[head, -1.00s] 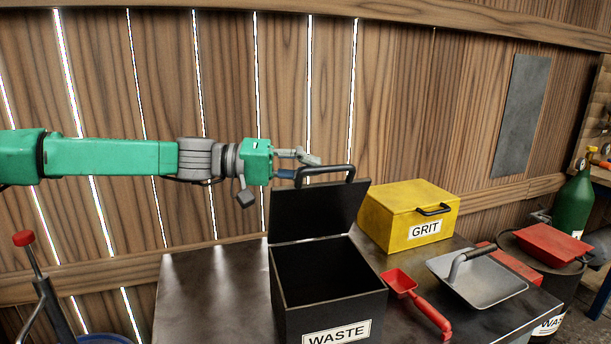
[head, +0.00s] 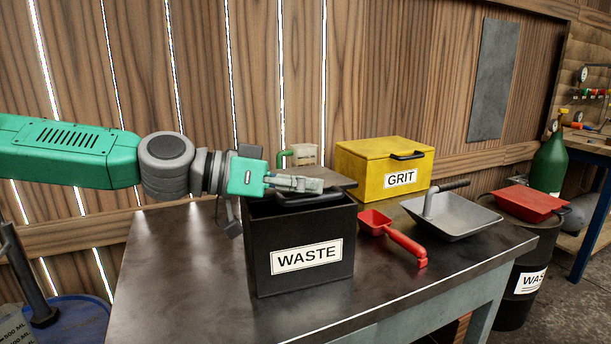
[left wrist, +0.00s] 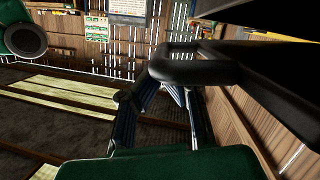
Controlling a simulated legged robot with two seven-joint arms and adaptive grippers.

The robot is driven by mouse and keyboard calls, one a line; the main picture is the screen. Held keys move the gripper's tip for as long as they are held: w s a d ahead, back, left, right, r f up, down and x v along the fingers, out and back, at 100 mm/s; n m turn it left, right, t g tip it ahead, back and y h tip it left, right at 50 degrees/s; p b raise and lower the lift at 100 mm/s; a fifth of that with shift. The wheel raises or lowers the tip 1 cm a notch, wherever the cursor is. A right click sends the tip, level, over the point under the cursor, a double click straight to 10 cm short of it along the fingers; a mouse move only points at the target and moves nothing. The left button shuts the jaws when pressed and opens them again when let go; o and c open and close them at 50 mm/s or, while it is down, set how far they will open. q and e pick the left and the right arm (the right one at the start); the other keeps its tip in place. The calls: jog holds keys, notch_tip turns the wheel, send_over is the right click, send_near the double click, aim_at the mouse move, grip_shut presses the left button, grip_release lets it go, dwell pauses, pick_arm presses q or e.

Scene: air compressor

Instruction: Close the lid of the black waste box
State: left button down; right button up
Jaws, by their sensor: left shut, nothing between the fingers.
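The black waste box (head: 303,262) stands on the table with its WASTE label facing me. Its lid (head: 340,183) is swung down low over the box, and a dark gap shows along the rim at the left. My left gripper (head: 310,186) is over the lid at its handle, with fingers shut and nothing held. In the left wrist view, the black lid handle (left wrist: 195,72) crosses close to the fingers (left wrist: 165,100); whether they touch is unclear. The hinge side is hidden. My right gripper is not in view.
A yellow GRIT box (head: 375,170) stands right of the waste box, with a red scoop (head: 395,238) and a grey dustpan (head: 455,215) nearby. A pale jug (head: 304,154) stands behind. The table's left front (head: 180,270) is clear.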

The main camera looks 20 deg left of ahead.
aim_at(287, 203)
pick_arm(q)
jog(key=f, duration=0.1)
jog(key=f+b, duration=0.1)
jog(key=f+m, duration=0.1)
jog(key=shift+s+a+f, duration=0.1)
jog(key=shift+s+a, duration=0.1)
jog(key=shift+a, duration=0.15)
jog(key=shift+s+d+f+m+b, duration=0.15)
jog(key=shift+d+f+m+b, duration=0.15)
jog(key=shift+f+b, duration=0.2)
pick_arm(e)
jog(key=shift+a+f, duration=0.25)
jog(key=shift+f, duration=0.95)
pick_arm(q)
jog(key=shift+f, duration=0.1)
jog(key=shift+a, duration=0.1)
